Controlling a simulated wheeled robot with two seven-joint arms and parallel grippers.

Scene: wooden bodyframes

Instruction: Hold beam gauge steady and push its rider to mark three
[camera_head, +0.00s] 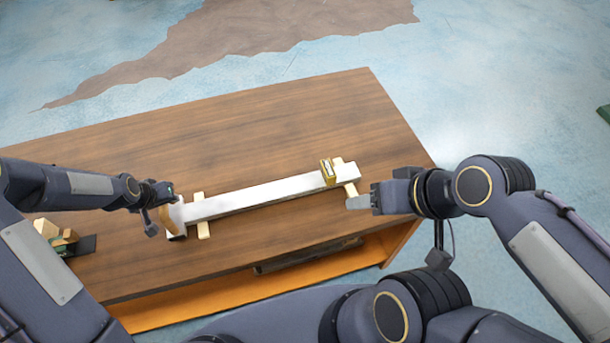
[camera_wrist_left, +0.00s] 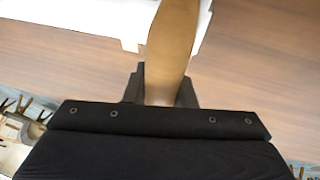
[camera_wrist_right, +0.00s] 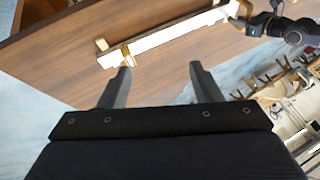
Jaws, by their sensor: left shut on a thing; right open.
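The beam gauge (camera_head: 258,194) is a long pale bar lying on two light wooden cross feet on the table. Its brass-coloured rider (camera_head: 327,172) sits around the bar near the right end; it also shows in the right wrist view (camera_wrist_right: 126,56). A tan wooden handle (camera_wrist_left: 172,45) is at the bar's left end. My left gripper (camera_head: 168,209) is shut on this handle. My right gripper (camera_head: 358,201) is open and empty, just right of the bar's right end and apart from the rider. No scale marks can be read.
The brown wooden table (camera_head: 150,150) is clear behind the bar. Small wooden blocks and a dark piece (camera_head: 65,238) lie at the table's left, partly behind my left arm. An orange lower shelf (camera_head: 330,262) shows below the front edge.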

